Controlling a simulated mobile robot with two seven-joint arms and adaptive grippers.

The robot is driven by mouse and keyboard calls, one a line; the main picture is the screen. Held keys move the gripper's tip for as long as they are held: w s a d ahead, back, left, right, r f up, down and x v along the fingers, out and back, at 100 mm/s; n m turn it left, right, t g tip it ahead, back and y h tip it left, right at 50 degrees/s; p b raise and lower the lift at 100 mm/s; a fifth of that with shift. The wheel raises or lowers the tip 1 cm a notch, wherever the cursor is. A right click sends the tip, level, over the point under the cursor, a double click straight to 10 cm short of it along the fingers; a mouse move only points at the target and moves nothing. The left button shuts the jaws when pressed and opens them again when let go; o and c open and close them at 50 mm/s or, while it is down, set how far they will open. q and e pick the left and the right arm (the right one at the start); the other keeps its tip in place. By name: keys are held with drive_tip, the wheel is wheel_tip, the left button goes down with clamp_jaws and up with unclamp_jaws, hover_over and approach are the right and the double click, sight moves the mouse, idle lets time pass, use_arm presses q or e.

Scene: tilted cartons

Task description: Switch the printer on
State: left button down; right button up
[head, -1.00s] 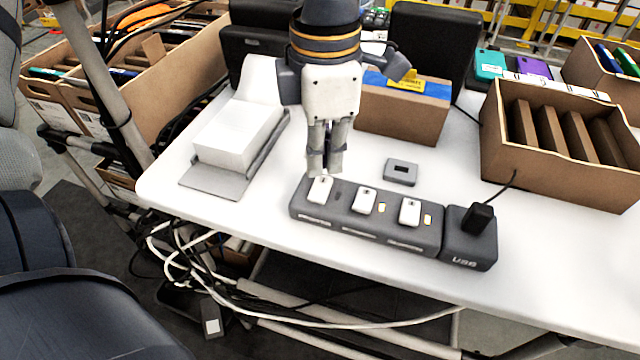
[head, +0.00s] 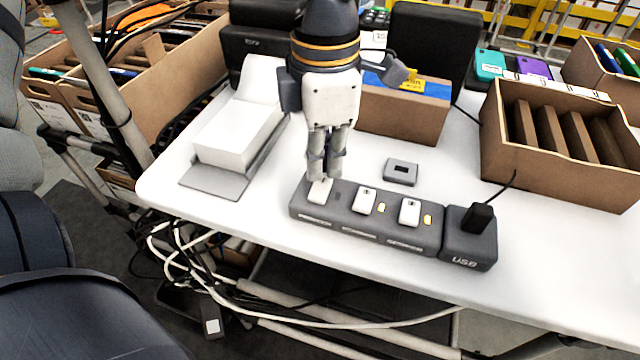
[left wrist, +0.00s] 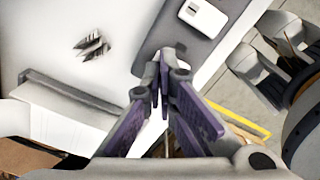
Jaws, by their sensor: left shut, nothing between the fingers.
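A dark grey power strip (head: 372,236) lies near the table's front edge. It has three white rocker switches: a left one (head: 319,192), a middle one (head: 364,201) and a right one (head: 410,212). My right gripper is out of view.
A USB block (head: 468,250) with a black plug joins the strip's right end. A small grey box (head: 400,172) lies behind the strip. A white block (head: 236,134) is at left; an open carton (head: 560,178) is at right. Bare table lies right of the USB block.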

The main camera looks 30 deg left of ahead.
sight(323, 180)
use_arm(q)
drive_tip(key=shift+f, duration=0.8)
drive_tip(key=shift+r, duration=3.55)
